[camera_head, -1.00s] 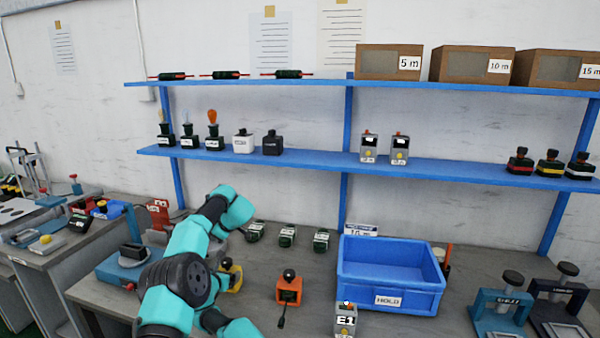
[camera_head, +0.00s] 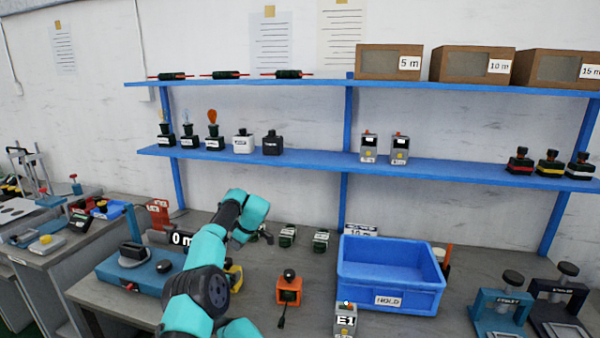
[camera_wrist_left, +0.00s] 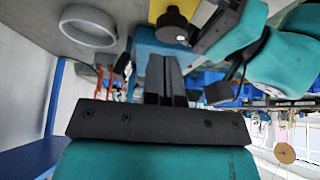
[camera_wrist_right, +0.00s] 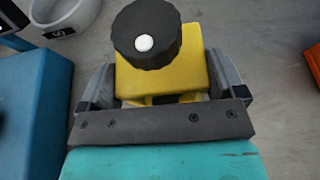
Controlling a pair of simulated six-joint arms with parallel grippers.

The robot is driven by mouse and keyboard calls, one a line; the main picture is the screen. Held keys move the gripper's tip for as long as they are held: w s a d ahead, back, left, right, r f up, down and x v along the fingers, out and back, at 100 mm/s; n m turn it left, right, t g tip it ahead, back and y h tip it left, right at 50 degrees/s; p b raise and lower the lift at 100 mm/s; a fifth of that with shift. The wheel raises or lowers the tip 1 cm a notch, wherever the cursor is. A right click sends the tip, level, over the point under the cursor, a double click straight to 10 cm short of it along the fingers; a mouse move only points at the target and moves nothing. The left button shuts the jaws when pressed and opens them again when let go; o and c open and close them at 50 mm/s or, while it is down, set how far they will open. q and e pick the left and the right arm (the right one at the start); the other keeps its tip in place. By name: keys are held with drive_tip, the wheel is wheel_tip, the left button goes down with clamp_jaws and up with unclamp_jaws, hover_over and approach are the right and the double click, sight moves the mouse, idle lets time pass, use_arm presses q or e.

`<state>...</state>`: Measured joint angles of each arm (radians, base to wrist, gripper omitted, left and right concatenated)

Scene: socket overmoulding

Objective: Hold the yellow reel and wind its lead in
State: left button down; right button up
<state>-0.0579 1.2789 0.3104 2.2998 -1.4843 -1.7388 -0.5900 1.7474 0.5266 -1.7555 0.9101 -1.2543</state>
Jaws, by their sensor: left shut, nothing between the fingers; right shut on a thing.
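The yellow reel (camera_wrist_right: 185,75) has a black round knob (camera_wrist_right: 140,45) with a white dot on top. My right gripper (camera_wrist_right: 160,82) is shut on the reel, one finger along each side. In the head view only part of the yellow reel (camera_head: 236,278) shows beside a teal arm. My left gripper (camera_wrist_left: 166,80) is shut and empty, its fingertips a little apart from the reel. The left wrist view also shows the yellow reel (camera_wrist_left: 162,10) and its knob (camera_wrist_left: 173,26) at the top. I cannot make out the yellow reel's lead.
An orange reel (camera_head: 289,290) with a dark lead stands to the right. A blue machine (camera_head: 125,272) is at the left. A blue HOLD bin (camera_head: 390,300), a grey E1 unit (camera_head: 345,318) and several dark green sockets behind limit the room. A pale ring (camera_wrist_left: 88,25) lies near.

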sight(227, 262)
use_arm(q)
drive_tip(key=shift+f, duration=3.1)
drive_tip(key=shift+f, duration=0.1)
drive_tip(key=shift+s+a, duration=0.1)
drive_tip(key=shift+s+a+f, duration=0.15)
drive_tip(key=shift+s+f, duration=0.05)
drive_tip(key=shift+s, duration=0.7)
drive_tip(key=shift+s+a, duration=0.4)
drive_tip(key=shift+s, duration=0.25)
drive_tip(key=shift+s+d, duration=0.2)
drive_tip(key=shift+d, duration=0.3)
